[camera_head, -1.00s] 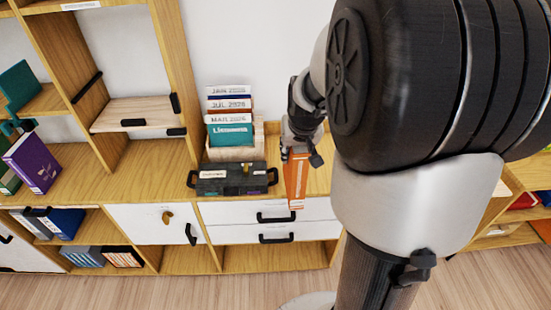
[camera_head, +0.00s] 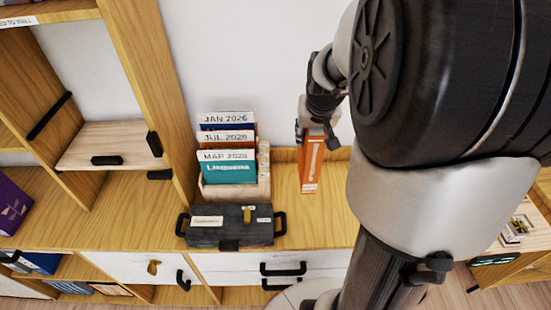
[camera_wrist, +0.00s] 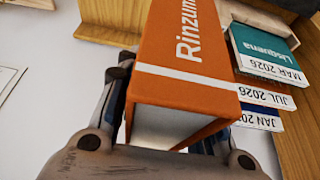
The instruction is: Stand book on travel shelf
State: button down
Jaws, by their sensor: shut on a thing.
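An orange book (camera_head: 312,162) with white lettering is held at its upper end by my gripper (camera_head: 317,122) in the head view. It is nearly upright over the wooden cabinet top, right of the file holder. I cannot tell whether its lower end touches the wood. In the wrist view my gripper (camera_wrist: 168,125) is shut on the orange book (camera_wrist: 200,65), whose spine reads "Rinzum", partly cut off. No shelf label reading "travel" is legible, so I cannot tell which shelf that is.
A wooden holder (camera_head: 238,190) with dated files, a teal one (camera_head: 229,172) in front, stands left of the book. A dark toolbox (camera_head: 231,227) with side handles lies before it. Open shelving (camera_head: 150,90) rises at left. Cabinet top around the orange book is clear.

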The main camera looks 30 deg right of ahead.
notch_tip(320, 180, down, 18)
jog(key=b, duration=0.6)
jog(key=shift+r, duration=0.15)
jog(key=c, duration=1.1)
grip_release()
jog(key=shift+s, duration=0.1)
